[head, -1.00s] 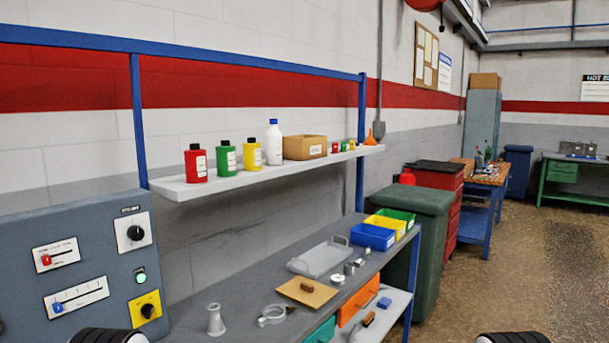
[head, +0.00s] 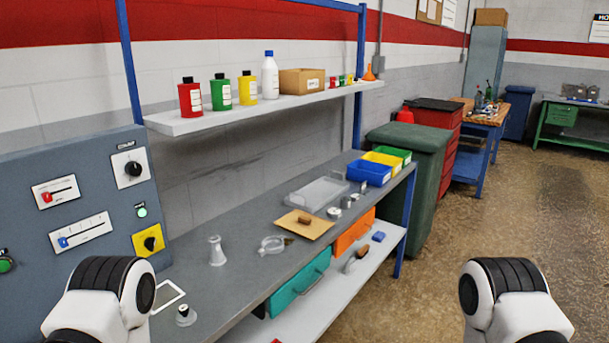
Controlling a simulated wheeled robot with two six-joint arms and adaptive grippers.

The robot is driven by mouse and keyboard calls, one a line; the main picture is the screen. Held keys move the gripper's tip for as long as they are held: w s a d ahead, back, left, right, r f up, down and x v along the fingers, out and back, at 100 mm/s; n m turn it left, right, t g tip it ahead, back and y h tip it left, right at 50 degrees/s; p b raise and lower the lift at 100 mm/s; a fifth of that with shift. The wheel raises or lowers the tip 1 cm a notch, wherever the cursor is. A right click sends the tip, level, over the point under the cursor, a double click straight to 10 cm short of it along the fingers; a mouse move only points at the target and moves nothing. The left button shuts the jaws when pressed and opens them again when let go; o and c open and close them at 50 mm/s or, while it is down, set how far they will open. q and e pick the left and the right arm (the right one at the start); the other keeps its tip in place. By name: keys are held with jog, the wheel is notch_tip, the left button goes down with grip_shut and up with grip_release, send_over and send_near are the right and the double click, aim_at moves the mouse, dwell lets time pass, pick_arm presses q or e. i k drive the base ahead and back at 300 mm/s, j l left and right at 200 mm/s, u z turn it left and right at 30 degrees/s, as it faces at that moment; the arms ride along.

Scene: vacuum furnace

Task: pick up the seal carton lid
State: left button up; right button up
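A brown cardboard carton (head: 301,81) with a small white label sits on the upper shelf, between a white bottle and several small coloured bottles. Its label is too small to read, and I cannot tell whether a separate lid sits on it. A flat tan piece (head: 296,228) lies on the grey bench with a small brown block (head: 304,219) on it; I cannot tell whether it is a lid. White and black links of my two arms show at the lower left and lower right. Neither gripper is in view.
The shelf (head: 196,122) also holds red, green and yellow bottles and an orange funnel. The bench (head: 225,281) carries a glass flask, a clear tray and small metal parts. A control panel (head: 80,205) stands left.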

aim_at(310, 226)
jog(key=i+l+u, duration=0.15)
jog(key=i+l, duration=0.25)
jog(key=i+l+u, duration=0.15)
jog(key=i+l, duration=0.25)
jog(key=l, duration=0.3)
